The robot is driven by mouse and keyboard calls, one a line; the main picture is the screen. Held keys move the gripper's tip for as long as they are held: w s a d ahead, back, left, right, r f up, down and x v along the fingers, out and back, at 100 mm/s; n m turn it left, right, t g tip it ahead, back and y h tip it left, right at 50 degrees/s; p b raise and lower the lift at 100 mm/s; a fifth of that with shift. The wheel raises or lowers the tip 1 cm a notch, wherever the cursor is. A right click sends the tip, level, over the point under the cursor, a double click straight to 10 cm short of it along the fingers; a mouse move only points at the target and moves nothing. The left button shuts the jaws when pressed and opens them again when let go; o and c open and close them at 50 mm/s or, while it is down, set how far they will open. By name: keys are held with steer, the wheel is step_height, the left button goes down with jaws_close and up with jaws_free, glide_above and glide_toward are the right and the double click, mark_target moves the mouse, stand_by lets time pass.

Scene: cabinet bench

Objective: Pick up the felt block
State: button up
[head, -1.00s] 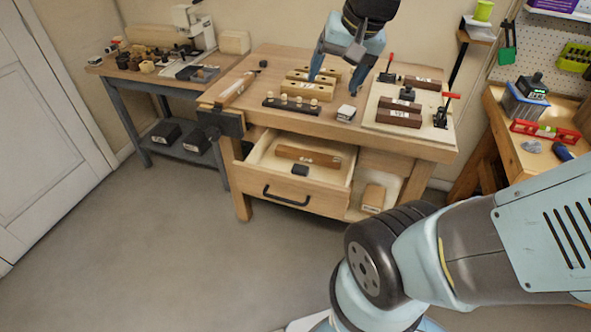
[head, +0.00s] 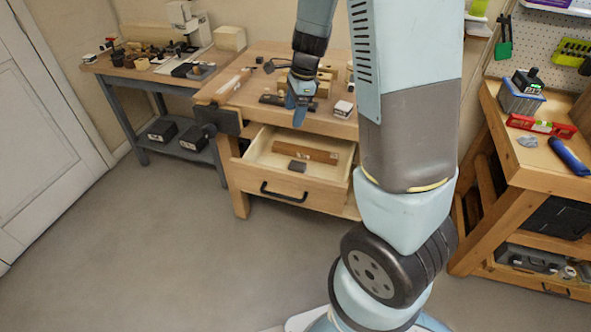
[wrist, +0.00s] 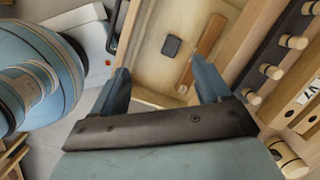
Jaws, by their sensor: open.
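The felt block looks to be the small dark grey block (head: 298,165) lying in the open drawer (head: 270,189) of the bench. It also shows in the wrist view (wrist: 172,46), flat on the pale drawer floor, beyond and between my fingers. My gripper (head: 299,117) is above the bench's front edge, above and behind the drawer, pointing down. In the wrist view my gripper (wrist: 163,85) has its two blue fingers wide apart with nothing between them. It is clear of the block.
A long brown wooden bar (head: 305,152) lies in the drawer beside the block. A dark peg rail (wrist: 270,60) with pale knobs sits on the bench top near my right finger. The drawer walls stand around the block. My arm hides the bench's right part.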

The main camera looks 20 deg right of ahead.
mark_target(297, 164)
steer(key=w+f+m, duration=0.1)
steer(key=f+m, duration=0.1)
steer(key=f, duration=0.5)
steer(key=w+d+f+m+h, duration=0.1)
steer(key=w+f+m, duration=0.1)
steer(key=f, duration=0.5)
steer(key=w+d+f+m+h, duration=0.1)
steer(key=f+m, duration=0.1)
steer(key=f, duration=0.4)
steer(key=shift+w+f+m+g, duration=0.25)
steer(key=shift+f+m+g, duration=0.05)
steer(key=shift+f+g, duration=0.1)
steer(key=shift+s+f, duration=0.2)
steer(key=shift+f, duration=1.1)
steer(key=shift+s+f, duration=0.2)
steer(key=shift+f, duration=1.1)
steer(key=shift+c, duration=0.4)
steer(key=c, duration=1)
step_height(297, 164, up, 18)
